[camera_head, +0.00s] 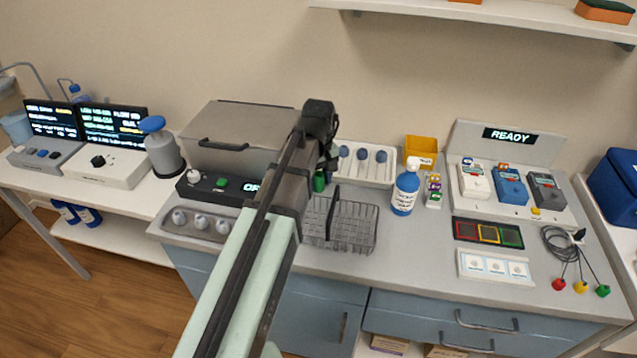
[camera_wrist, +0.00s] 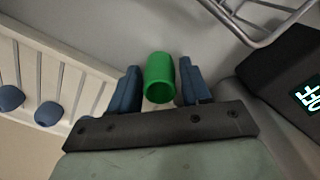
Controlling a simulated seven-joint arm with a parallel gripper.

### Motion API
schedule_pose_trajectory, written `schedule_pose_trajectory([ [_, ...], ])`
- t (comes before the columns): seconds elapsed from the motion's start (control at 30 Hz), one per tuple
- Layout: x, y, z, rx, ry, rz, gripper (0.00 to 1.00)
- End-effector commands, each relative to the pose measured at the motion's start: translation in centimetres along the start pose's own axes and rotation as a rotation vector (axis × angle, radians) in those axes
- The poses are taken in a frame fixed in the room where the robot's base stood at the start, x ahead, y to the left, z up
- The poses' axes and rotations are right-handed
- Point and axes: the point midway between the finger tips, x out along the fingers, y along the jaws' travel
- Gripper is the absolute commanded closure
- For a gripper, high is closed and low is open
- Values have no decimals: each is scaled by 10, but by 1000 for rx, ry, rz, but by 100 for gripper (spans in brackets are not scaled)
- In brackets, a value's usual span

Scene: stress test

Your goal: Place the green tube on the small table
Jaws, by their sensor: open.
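The green tube (camera_wrist: 159,78) is a short hollow cylinder between my gripper's two blue fingers in the wrist view, with a thin gap showing on each side. My gripper (camera_wrist: 160,68) is open around it. In the head view the green tube (camera_head: 319,181) shows partly behind my arm, on the counter between the grey lidded machine and the wire rack. My gripper (camera_head: 326,168) is mostly hidden there by my own arm. A white table (camera_head: 110,203) with a lower shelf stands at the left; another white surface (camera_head: 628,238) is at the right. I cannot tell which is the small table.
The wire rack (camera_head: 352,228) stands close to the tube; its edge shows in the wrist view (camera_wrist: 262,35). A white tray (camera_head: 377,182) with blue-topped items lies behind. A lidded machine (camera_head: 235,150) is left, a blue-white bottle (camera_head: 406,190) right. The counter front (camera_head: 400,270) is clear.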

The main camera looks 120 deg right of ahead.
Motion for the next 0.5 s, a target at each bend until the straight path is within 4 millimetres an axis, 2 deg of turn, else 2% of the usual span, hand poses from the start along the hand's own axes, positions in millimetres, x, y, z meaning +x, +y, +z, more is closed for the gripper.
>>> schedule_pose_trajectory([
  [0.17,0,0,0,0,0,0,55],
  [0.5,0,0,0,0,0,0,87],
])
